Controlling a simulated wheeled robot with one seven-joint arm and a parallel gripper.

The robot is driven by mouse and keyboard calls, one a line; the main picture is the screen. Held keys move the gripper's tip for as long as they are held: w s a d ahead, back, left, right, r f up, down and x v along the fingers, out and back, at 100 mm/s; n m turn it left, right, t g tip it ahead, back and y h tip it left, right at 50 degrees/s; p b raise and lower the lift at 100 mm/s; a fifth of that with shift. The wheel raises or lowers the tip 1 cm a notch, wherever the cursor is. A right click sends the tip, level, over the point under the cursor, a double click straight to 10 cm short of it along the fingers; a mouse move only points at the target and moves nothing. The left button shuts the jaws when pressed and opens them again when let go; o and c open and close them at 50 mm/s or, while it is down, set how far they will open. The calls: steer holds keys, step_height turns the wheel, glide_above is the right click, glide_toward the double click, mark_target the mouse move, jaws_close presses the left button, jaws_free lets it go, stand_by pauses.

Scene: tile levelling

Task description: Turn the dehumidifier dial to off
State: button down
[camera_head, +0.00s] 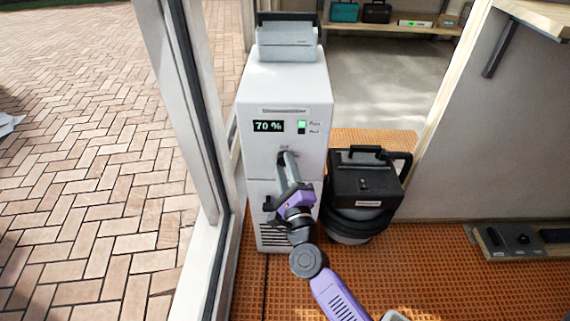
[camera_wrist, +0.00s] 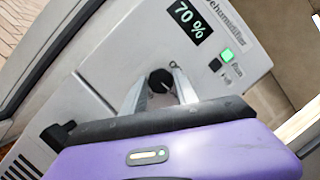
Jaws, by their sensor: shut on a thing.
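The dehumidifier (camera_head: 262,95) is a tall white cabinet in the middle of the head view. Its display (camera_head: 268,126) reads 70 %, and the Run light (camera_head: 302,124) is lit green. In the wrist view the display (camera_wrist: 190,22) and green Run light (camera_wrist: 227,56) also show, with a dark Full light below. The black round dial (camera_wrist: 160,80) sits below the display on the front panel. My gripper (camera_wrist: 160,88) has its two fingers on either side of the dial, shut on it. In the head view my gripper (camera_head: 286,158) hides the dial. The dial's markings cannot be read.
A black vacuum-like machine (camera_head: 365,180) stands close to the right of the dehumidifier. A glass door frame (camera_head: 190,110) is close on the left. A grey box (camera_head: 287,40) sits on top. A low ledge with dark fittings (camera_head: 520,242) is at right.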

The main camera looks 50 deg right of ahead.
steer(key=n+g+y+p, duration=0.1)
steer(key=n+p, duration=0.4)
steer(key=p, duration=0.5)
steer(key=n+g+y+p, duration=0.1)
steer(key=n+p, duration=0.5)
steer(key=p, duration=0.4)
steer(key=r+n+g+p, duration=0.1)
steer(key=n+p, duration=0.4)
steer(key=p, duration=0.5)
steer(key=shift+g+y, duration=0.4)
steer(key=shift+g, duration=0.1)
steer(key=shift+f+n+p, duration=0.2)
steer(key=shift+n+p, duration=0.1)
steer(key=c, duration=1)
jaws_free()
steer(key=shift+o, duration=0.2)
steer(key=shift+s, duration=0.1)
steer(key=p+v, duration=0.2)
steer(key=v, duration=0.5)
steer(key=shift+s+a+r, duration=0.15)
steer(key=shift+s+a, duration=0.05)
steer(key=shift+a, duration=0.05)
